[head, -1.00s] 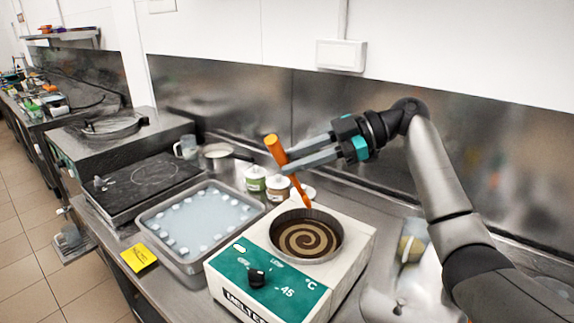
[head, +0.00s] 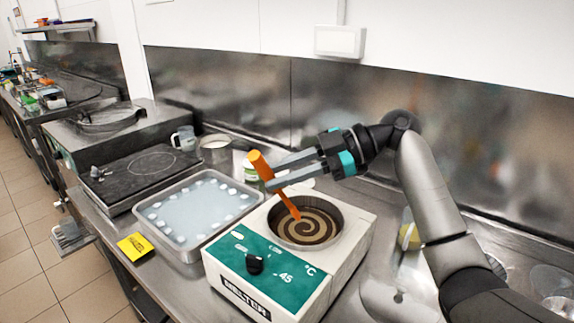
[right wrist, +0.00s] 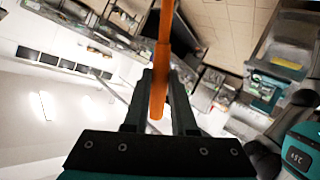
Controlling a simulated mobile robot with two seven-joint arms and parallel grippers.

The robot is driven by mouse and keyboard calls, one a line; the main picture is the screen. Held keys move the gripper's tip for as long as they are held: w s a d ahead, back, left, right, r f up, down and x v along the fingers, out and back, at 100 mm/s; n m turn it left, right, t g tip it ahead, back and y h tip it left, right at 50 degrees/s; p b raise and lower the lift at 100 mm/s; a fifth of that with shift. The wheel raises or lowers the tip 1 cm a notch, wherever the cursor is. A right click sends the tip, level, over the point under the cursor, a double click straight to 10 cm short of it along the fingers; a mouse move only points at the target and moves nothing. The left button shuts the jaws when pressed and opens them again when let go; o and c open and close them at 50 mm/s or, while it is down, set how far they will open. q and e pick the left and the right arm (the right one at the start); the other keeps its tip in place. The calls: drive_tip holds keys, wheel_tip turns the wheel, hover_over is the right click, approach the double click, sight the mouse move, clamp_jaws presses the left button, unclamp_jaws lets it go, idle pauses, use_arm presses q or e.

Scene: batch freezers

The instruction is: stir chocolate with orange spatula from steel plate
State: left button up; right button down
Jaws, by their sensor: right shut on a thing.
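The orange spatula (head: 262,170) is tilted, with its handle up to the left and its lower end over the pot of swirled chocolate (head: 306,228). My right gripper (head: 274,184) is shut on the spatula's handle. The spatula's tip reaches inside the pot near its left side; I cannot tell how deep it dips. The chocolate pot sits in the top of the white melter (head: 347,262) with a green front panel. In the right wrist view the orange spatula (right wrist: 160,75) stands between the two fingers. My left gripper is not in view.
A steel tray (head: 150,235) with white blocks around its edge lies left of the melter. A yellow tag (head: 135,246) is at the counter's front edge. A black hob (head: 140,172), a clear jug (head: 184,139) and jars (head: 249,170) stand behind. The steel backsplash (head: 440,150) bounds the rear.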

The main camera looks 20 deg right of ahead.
drive_tip(key=w+d+f+b, duration=0.2)
drive_tip(key=d+f+b, duration=0.1)
drive_tip(key=f+b, duration=0.3)
drive_tip(key=shift+d+f, duration=0.25)
drive_tip(key=shift+f, duration=0.05)
drive_tip(key=shift+a, duration=0.1)
idle(0.5)
